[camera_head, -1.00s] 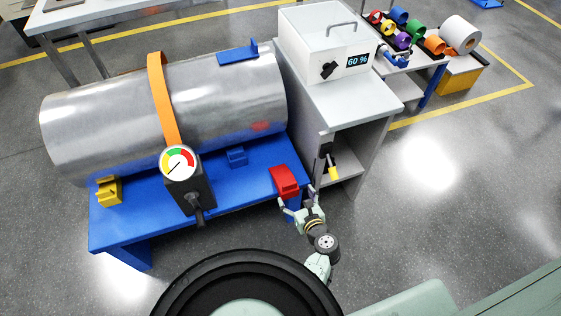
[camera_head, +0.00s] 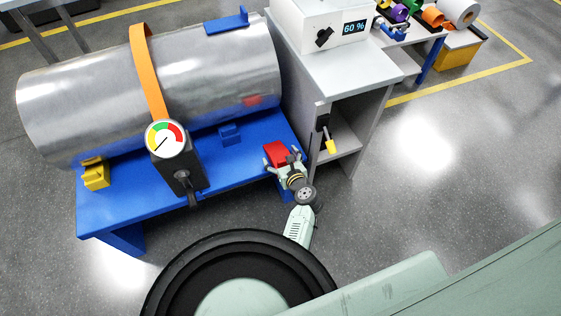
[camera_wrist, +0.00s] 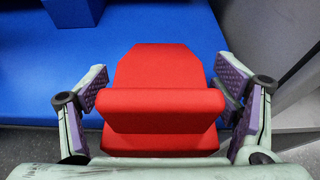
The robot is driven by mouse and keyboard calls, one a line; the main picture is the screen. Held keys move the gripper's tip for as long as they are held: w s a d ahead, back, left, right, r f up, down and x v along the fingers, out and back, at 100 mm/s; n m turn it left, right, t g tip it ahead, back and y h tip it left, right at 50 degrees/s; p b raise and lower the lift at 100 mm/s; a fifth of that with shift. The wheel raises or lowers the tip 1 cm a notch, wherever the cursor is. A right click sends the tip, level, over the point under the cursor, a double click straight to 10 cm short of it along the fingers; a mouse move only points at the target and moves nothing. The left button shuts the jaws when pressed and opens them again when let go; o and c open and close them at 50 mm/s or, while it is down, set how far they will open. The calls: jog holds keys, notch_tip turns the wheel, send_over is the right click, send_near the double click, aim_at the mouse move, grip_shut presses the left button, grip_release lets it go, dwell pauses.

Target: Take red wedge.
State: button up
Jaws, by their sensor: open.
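The red wedge (camera_head: 274,152) lies on the right end of the blue bench (camera_head: 200,170), near its front edge. In the wrist view the red wedge (camera_wrist: 160,75) fills the middle, with a raised ridge across it. My gripper (camera_head: 283,160) is at the wedge in the head view and partly covers it. In the wrist view my gripper (camera_wrist: 165,95) is open, with one finger on each side of the wedge. A gap shows between the left finger and the wedge. The right finger is very close to it, and I cannot tell if they touch.
A large metal cylinder (camera_head: 200,75) with an orange strap (camera_head: 148,70) lies on the bench. A gauge (camera_head: 165,139) stands in front of it. A blue wedge (camera_head: 229,135) and a yellow wedge (camera_head: 95,174) sit on the bench. A grey cabinet (camera_head: 345,75) stands close on the right.

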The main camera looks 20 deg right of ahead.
jog(key=c, duration=1.3)
jog(key=shift+c, duration=0.7)
